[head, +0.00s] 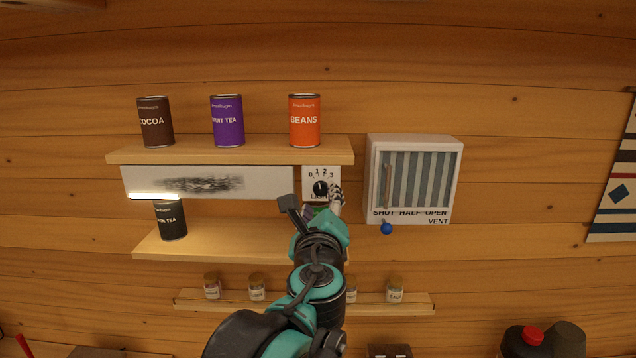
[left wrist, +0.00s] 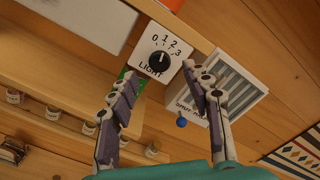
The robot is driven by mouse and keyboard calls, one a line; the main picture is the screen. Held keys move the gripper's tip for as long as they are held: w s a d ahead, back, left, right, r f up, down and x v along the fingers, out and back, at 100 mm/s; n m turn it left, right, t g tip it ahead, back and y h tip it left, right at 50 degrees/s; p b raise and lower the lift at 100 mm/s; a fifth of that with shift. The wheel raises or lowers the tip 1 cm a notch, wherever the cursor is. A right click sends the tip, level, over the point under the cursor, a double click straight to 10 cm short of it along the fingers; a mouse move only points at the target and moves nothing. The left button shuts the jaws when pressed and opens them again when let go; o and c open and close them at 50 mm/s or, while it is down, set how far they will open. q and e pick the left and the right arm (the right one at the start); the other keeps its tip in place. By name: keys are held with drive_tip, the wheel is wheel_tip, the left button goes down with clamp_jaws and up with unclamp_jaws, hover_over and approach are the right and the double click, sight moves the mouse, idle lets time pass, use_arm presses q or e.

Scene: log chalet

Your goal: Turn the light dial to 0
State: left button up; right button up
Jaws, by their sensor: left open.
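The light dial (head: 320,187) is a black round knob on a white plate marked 0 to 3 and LIGHT, on the wall under the upper shelf. It also shows in the left wrist view (left wrist: 159,62). A small pale mark on the knob seems to point up, near 1 or 2; the exact number is too small to tell. My left gripper (head: 335,194) is just in front of the plate's lower right. In the left wrist view its two fingers (left wrist: 160,74) are spread, with the dial beyond and between the tips, and nothing held. My right gripper is not in view.
A vent box (head: 458,180) with a blue-knobbed lever (head: 386,228) is close right of the dial. The upper shelf (head: 230,151) holds cans; the lower shelf (head: 200,245) holds a black tea can (head: 171,221). A glowing strip (head: 154,196) shows at left. Spice jars stand below.

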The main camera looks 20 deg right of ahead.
sight(321, 190)
use_arm(q)
drive_tip(key=p+x, duration=0.1)
drive_tip(key=x, duration=0.5)
drive_tip(key=shift+f, duration=0.15)
drive_tip(key=shift+s, duration=0.15)
drive_tip(key=shift+s+a, duration=0.1)
clamp_jaws()
